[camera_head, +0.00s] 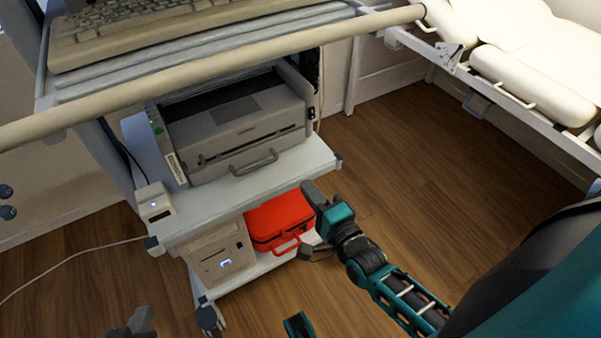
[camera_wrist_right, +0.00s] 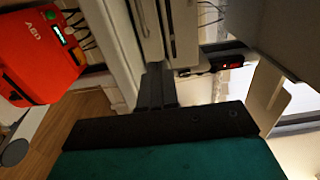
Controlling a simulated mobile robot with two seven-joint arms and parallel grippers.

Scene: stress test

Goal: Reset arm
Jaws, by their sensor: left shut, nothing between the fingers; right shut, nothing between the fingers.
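My right arm comes in from the lower right of the head view. Its dark right gripper (camera_head: 312,194) is beside the cart's lower bay, just right of the red case (camera_head: 279,218). In the right wrist view the dark fingers of the right gripper (camera_wrist_right: 156,82) are together with nothing between them. The red case, marked AED, also shows at the left of that view (camera_wrist_right: 37,58), apart from the fingers. My left gripper (camera_head: 138,322) shows only as a grey shape at the bottom edge of the head view, shut and empty.
A cart holds a keyboard (camera_head: 150,22) on top, a printer (camera_head: 232,122) on the middle shelf, and a beige computer box (camera_head: 220,256) beside the red case below. A padded bed (camera_head: 530,85) stands at the right. Wooden floor (camera_head: 405,140) between them is clear.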

